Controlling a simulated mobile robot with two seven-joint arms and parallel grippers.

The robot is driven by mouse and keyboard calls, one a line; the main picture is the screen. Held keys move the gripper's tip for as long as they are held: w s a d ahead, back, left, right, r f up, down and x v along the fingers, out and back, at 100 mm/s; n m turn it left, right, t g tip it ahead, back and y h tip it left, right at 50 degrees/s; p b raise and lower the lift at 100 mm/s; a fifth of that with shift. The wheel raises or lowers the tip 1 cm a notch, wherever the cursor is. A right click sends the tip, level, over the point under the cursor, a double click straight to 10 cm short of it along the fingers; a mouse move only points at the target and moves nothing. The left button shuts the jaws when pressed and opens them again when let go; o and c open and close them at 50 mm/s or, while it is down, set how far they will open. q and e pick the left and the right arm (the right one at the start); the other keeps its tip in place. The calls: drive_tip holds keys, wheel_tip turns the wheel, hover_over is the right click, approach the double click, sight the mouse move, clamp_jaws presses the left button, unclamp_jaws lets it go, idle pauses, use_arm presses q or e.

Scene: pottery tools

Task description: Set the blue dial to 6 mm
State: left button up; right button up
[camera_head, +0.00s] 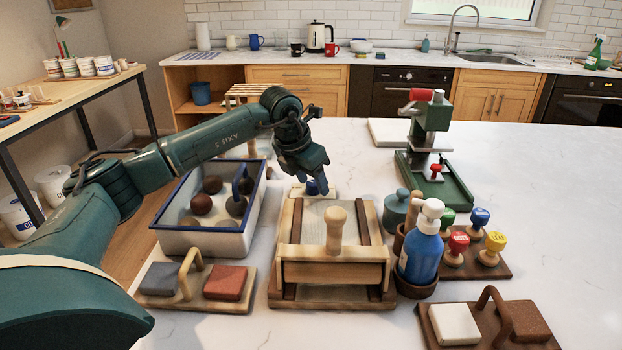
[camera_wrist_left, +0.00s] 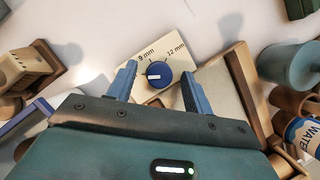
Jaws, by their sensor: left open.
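The blue dial (camera_head: 313,187) sits on a small cream plate behind the wooden slab roller (camera_head: 334,262). In the left wrist view the dial (camera_wrist_left: 158,74) has a white pointer mark aimed to the left. The plate (camera_wrist_left: 172,60) shows the labels 9 mm and 12 mm; no 6 mm label is visible, and the left finger covers part of the plate's left side. My left gripper (camera_head: 316,183) is open, pointing down over the dial, with one blue finger on each side of it. I see gaps between the fingers and the dial. My right gripper is not in view.
A blue-rimmed white tray (camera_head: 208,240) with clay balls stands left of the roller. A blue bottle (camera_head: 421,250), a teal jar (camera_head: 396,210) and several colored stamps (camera_head: 478,240) stand to the right. A green press (camera_head: 432,150) stands behind them. The far right tabletop is clear.

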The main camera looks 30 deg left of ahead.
use_arm(q)
drive_tip(key=v, duration=1.3)
drive_tip(key=shift+s, duration=0.1)
